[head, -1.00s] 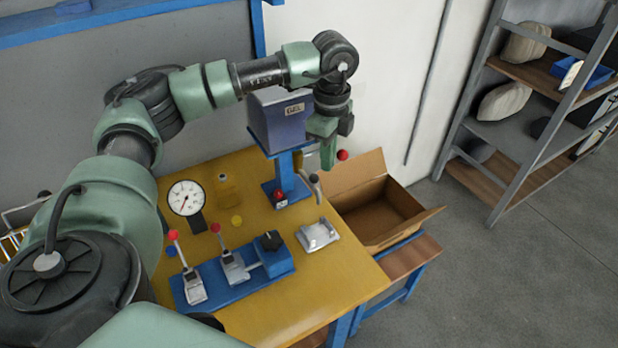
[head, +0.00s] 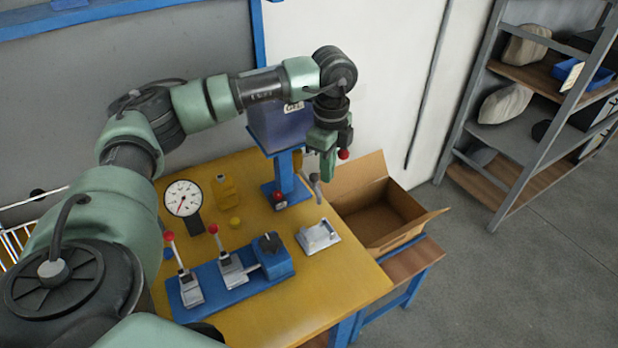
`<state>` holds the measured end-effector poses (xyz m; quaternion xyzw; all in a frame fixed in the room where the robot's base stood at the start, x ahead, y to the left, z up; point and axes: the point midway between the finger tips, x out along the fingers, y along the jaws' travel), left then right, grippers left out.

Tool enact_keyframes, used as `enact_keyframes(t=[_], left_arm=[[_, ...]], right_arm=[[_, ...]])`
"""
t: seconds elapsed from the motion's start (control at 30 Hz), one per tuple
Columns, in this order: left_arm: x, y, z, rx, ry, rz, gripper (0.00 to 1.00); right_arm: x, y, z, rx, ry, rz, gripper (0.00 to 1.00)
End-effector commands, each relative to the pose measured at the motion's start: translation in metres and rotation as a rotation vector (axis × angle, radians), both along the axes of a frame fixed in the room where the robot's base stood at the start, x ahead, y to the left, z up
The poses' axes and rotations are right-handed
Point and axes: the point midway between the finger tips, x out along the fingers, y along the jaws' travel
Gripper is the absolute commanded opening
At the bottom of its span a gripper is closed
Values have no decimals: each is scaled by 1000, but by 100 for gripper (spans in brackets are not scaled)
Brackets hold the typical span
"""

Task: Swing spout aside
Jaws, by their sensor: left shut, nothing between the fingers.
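A blue-grey dispenser box (head: 279,128) with a partly covered label stands on a blue post at the back of the yellow table (head: 335,275). A small grey bent piece (head: 316,188), which looks like the spout, shows low at its right side. A red ball knob (head: 344,155) shows just right of my fingers. My left gripper (head: 327,176) is shut and empty, pointing down in front of the dispenser's right side, with its tips just above the grey piece. I cannot tell whether they touch. My wrist hides part of the dispenser. My right gripper is out of view.
An open cardboard box (head: 385,212) stands right of the table. A blue clamp base (head: 228,278) with red-knobbed levers, a dial gauge (head: 184,198), a yellow bottle (head: 227,191) and a small metal fixture (head: 318,236) are on the table. A shelf rack (head: 520,130) stands at far right.

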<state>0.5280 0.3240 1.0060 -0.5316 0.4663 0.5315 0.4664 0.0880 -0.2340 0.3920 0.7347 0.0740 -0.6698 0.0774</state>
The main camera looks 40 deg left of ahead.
Motion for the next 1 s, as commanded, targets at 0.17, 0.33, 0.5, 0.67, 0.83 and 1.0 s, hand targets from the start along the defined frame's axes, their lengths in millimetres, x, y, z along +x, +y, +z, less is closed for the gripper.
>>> enact_keyframes(t=[0.17, 0.33, 0.5, 0.67, 0.83, 1.0], left_arm=[[-7, 3, 0, 0, 1, 1, 0], [-14, 6, 0, 0, 0, 1, 0], [-15, 6, 1, 0, 0, 1, 0], [-15, 6, 0, 0, 1, 1, 0], [-20, 8, -1, 0, 2, 1, 0], [-23, 8, 0, 0, 1, 0, 0]], right_arm=[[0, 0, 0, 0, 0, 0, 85], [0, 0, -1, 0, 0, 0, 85], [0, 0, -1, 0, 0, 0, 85], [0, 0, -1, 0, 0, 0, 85], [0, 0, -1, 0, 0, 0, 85], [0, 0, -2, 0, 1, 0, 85]])
